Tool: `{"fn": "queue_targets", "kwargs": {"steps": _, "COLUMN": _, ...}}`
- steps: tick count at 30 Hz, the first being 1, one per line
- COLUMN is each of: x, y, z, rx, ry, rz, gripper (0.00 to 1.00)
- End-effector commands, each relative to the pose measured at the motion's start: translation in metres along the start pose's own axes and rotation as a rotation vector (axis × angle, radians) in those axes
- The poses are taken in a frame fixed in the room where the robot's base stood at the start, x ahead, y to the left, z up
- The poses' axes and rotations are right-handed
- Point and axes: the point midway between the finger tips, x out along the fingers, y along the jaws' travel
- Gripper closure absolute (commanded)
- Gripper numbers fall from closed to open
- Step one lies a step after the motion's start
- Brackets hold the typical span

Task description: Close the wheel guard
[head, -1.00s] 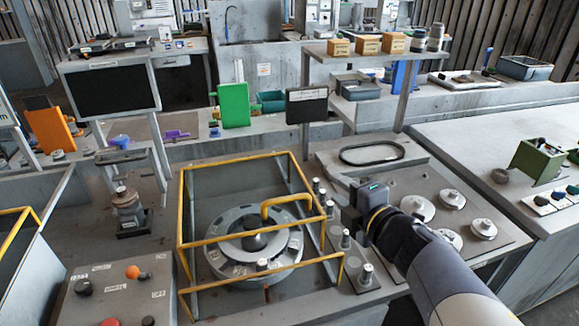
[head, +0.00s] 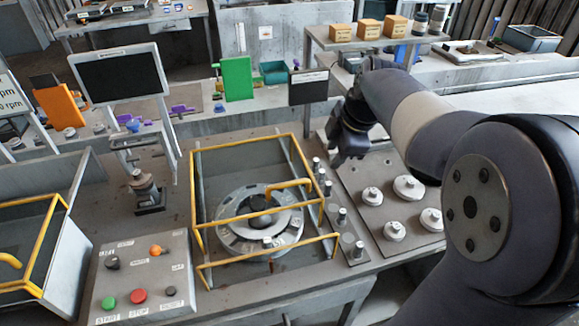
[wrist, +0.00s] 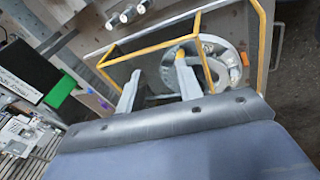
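The wheel guard (head: 195,205) is a yellow-edged frame with clear-looking panels, standing around a round grey wheel (head: 232,234) with a dark hub. A yellow hooked bar (head: 288,185) shows inside the frame. I cannot tell whether the guard is fully open or partly shut. My gripper (head: 343,158) is up and behind the right side of the guard, apart from it. In the wrist view its two pale fingers (wrist: 157,88) are spread with nothing visibly held between them. The guard frame (wrist: 150,50) and wheel (wrist: 222,58) show beyond the fingers.
A control panel (head: 140,284) with knobs and buttons stands front left. Several grey pegs (head: 328,188) line the guard's right side, beside a plate (head: 375,225) with round knobs. A black sign (head: 309,87) stands behind. Another yellow-edged box (head: 50,245) is at left.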

Motion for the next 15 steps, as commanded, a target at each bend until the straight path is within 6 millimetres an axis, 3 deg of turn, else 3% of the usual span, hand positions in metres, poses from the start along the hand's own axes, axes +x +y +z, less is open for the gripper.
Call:
{"fn": "queue_targets", "kwargs": {"steps": 3, "x": -0.015, "y": -0.003, "z": -0.036, "rx": -0.071, "ry": 0.141, "rz": -0.094, "gripper": 0.66}}
{"fn": "queue_targets", "kwargs": {"steps": 6, "x": -0.022, "y": -0.006, "z": -0.055, "rx": -0.114, "ry": 0.217, "rz": -0.138, "gripper": 0.66}}
{"fn": "queue_targets", "kwargs": {"steps": 11, "x": -0.021, "y": -0.009, "z": -0.065, "rx": -0.138, "ry": 0.259, "rz": -0.162, "gripper": 0.66}}
{"fn": "queue_targets", "kwargs": {"steps": 15, "x": -0.003, "y": -0.013, "z": -0.07, "rx": -0.137, "ry": 0.26, "rz": -0.165, "gripper": 0.66}}
